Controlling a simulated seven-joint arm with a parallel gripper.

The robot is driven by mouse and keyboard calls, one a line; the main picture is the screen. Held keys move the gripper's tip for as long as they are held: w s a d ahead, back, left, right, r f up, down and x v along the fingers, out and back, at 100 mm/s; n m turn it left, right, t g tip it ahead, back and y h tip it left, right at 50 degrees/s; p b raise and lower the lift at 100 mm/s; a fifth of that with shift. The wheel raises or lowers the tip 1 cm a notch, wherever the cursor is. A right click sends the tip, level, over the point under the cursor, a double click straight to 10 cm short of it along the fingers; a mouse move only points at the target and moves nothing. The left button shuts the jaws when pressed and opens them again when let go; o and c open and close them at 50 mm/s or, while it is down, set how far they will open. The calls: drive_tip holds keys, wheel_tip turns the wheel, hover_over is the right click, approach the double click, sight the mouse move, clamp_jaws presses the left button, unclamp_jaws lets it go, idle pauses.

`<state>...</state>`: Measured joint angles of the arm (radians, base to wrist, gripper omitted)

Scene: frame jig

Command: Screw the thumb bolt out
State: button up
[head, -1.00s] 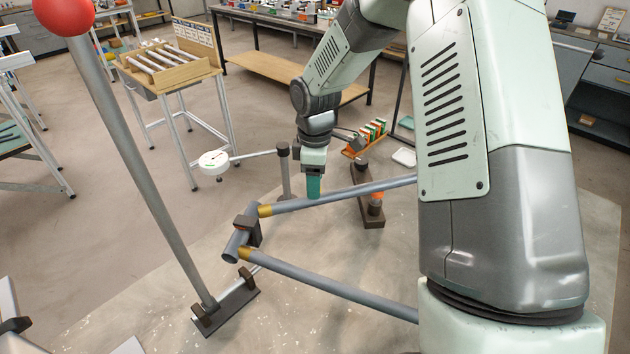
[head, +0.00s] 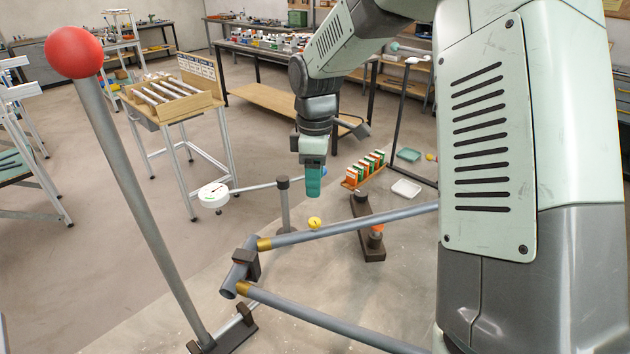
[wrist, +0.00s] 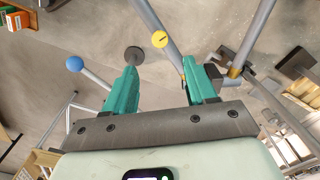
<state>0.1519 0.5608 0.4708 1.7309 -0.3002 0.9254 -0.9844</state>
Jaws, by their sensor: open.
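A yellow round knob with a dark mark, which looks like the thumb bolt (head: 315,223), shows just behind the upper grey tube of the frame (head: 350,218). In the wrist view the yellow knob (wrist: 160,39) lies beyond the gap between my fingertips, beside a grey tube (wrist: 157,22). How far it is threaded in is hidden. My gripper (head: 314,190) points down with teal fingers, above the knob and apart from it. In the wrist view my gripper (wrist: 160,75) is open with nothing between its fingers.
A dark-topped post (head: 283,195) with an arm and white dial gauge (head: 214,195) stands left of my gripper. A blue ball (wrist: 75,64) on a rod is nearby. A red-balled lever (head: 75,52) rises at left. A dark block with an orange part (head: 377,231) stands right.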

sight(314, 221)
drive_tip(key=w+d+m+g+y, duration=0.2)
drive_tip(key=w+m+g, duration=0.2)
drive_tip(key=m, duration=1.8)
drive_tip(key=x, duration=1.1)
drive_tip(key=shift+w+d+f, duration=0.15)
drive_tip(key=shift+w+f, duration=0.05)
drive_tip(key=shift+w, duration=0.05)
clamp_jaws()
drive_tip(key=shift+w+a+n+h, duration=0.15)
drive_tip(key=shift+n+h, duration=0.35)
drive_tip(key=shift+n, duration=0.9)
drive_tip(key=shift+s+a+n+h, duration=0.1)
drive_tip(key=shift+n+h, duration=0.4)
drive_tip(key=shift+n, duration=0.9)
